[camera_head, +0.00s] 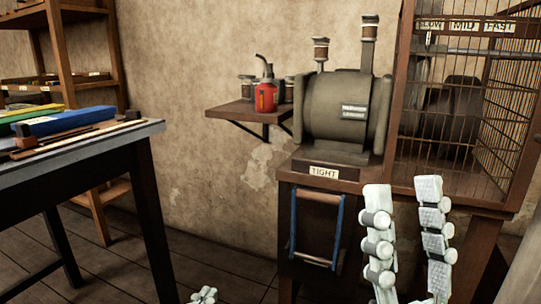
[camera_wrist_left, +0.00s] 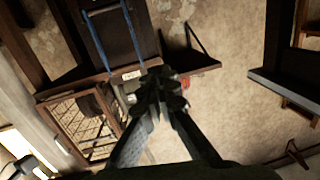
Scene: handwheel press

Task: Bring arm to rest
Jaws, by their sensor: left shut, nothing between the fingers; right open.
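My left gripper (camera_head: 203,295) shows only as a small pale tip at the bottom edge of the head view, low in front of the wall. In the left wrist view my left gripper (camera_wrist_left: 160,82) has its dark fingers brought together at the tips, with nothing held between them. My right gripper (camera_head: 403,190) stands upright at the lower right of the head view. Its two pale fingers are apart and empty, in front of the wooden stand (camera_head: 320,182) and below the wire cage (camera_head: 455,110). Most of both arms is hidden.
A dark table (camera_head: 150,126) with coloured bars stands at the left. A grey-green machine (camera_head: 340,110) sits on the stand, above a blue-sided frame (camera_head: 343,230). A small wall shelf (camera_head: 238,108) holds a red oil can (camera_head: 266,97). Floor between table and stand is clear.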

